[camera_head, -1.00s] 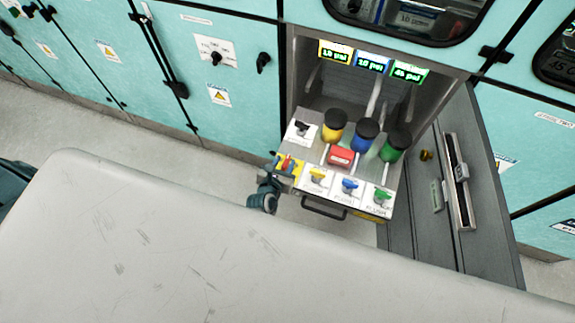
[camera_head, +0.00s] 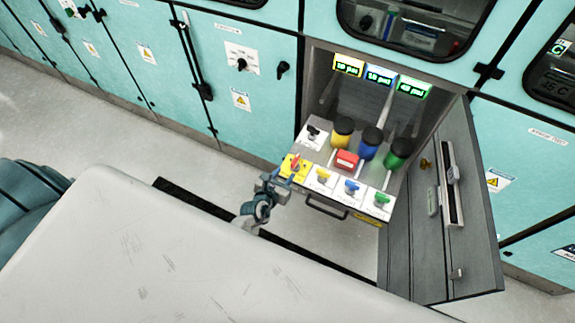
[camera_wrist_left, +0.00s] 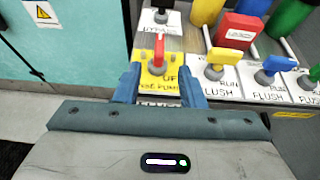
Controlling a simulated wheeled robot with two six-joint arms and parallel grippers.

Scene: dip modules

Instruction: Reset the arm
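My left gripper (camera_head: 272,184) is in front of the front-left corner of the pulled-out panel. In the left wrist view its two blue fingers (camera_wrist_left: 160,88) are apart, with nothing held between them. Beyond the fingertips is a red-handled switch (camera_wrist_left: 159,50) on a yellow plate, which also shows in the head view (camera_head: 295,164). The fingers look clear of the handle, though the exact gap is hard to judge. My right gripper is not in view.
The panel carries yellow (camera_head: 343,131), blue (camera_head: 370,141) and green (camera_head: 398,153) containers, a red block (camera_head: 346,160) and several small valves. An open grey door (camera_head: 432,220) stands at right. A white surface (camera_head: 180,260) fills the foreground.

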